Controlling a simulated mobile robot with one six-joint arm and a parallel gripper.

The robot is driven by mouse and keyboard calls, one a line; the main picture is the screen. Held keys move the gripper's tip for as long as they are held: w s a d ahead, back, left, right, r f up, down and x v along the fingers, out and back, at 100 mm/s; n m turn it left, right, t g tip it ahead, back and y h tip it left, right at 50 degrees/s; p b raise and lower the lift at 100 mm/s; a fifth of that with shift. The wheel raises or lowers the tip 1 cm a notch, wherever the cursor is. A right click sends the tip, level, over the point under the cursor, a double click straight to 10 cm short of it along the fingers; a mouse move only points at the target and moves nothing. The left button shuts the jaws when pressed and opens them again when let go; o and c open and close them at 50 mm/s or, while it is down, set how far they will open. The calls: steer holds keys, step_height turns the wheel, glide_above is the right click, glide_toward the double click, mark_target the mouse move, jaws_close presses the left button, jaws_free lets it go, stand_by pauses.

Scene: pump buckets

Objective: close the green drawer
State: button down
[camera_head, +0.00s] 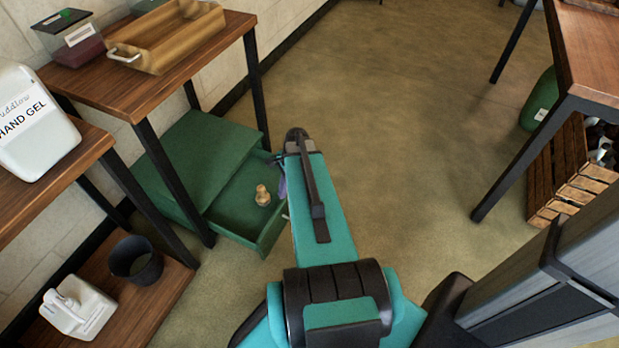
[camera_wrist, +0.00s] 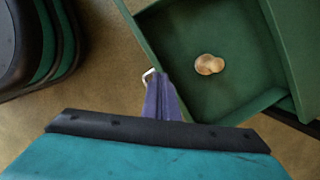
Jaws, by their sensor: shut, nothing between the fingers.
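The green drawer (camera_head: 272,232) stands pulled out from a green cabinet (camera_head: 200,150) on the floor, below a wooden table. A small tan knobbed object (camera_head: 262,195) lies inside the drawer; it also shows in the wrist view (camera_wrist: 209,65). My gripper (camera_head: 281,183) has purple fingers, is shut and empty, and is just outside the drawer's front, partly hidden by my arm in the head view. In the wrist view, the fingers (camera_wrist: 158,88) are beside a pale handle (camera_wrist: 149,74) on the drawer front (camera_wrist: 143,40). I cannot tell whether they touch it.
Table legs (camera_head: 172,182) stand beside the cabinet. A lower shelf at left holds a black bucket (camera_head: 136,262) and a white jug (camera_head: 76,308). A wooden crate (camera_head: 560,170) is under the right table. The floor (camera_head: 400,110) beyond my arm is clear.

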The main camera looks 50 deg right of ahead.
steer(key=s+d+r+m+t+h+b, duration=0.1)
steer(key=d+m+b, duration=0.3)
steer(key=d, duration=0.6)
steer(key=s+d+r+m+t+b, duration=0.1)
steer(key=s+d+m+t+b, duration=0.1)
steer(key=d+m, duration=0.4)
steer(key=s+d+b, duration=0.1)
steer(key=s+d, duration=0.1)
steer(key=d, duration=0.2)
steer(key=shift+s+d+h+b, duration=0.15)
steer(key=shift+d+h+b, duration=0.05)
steer(key=shift+h+b, duration=0.2)
steer(key=w+a+f+b, duration=0.2)
steer(key=w+f+b, duration=0.3)
steer(key=w+f, duration=0.2)
steer(key=shift+b+x, duration=0.35)
steer(key=shift+x, duration=0.85)
steer(key=shift+s+d, duration=0.15)
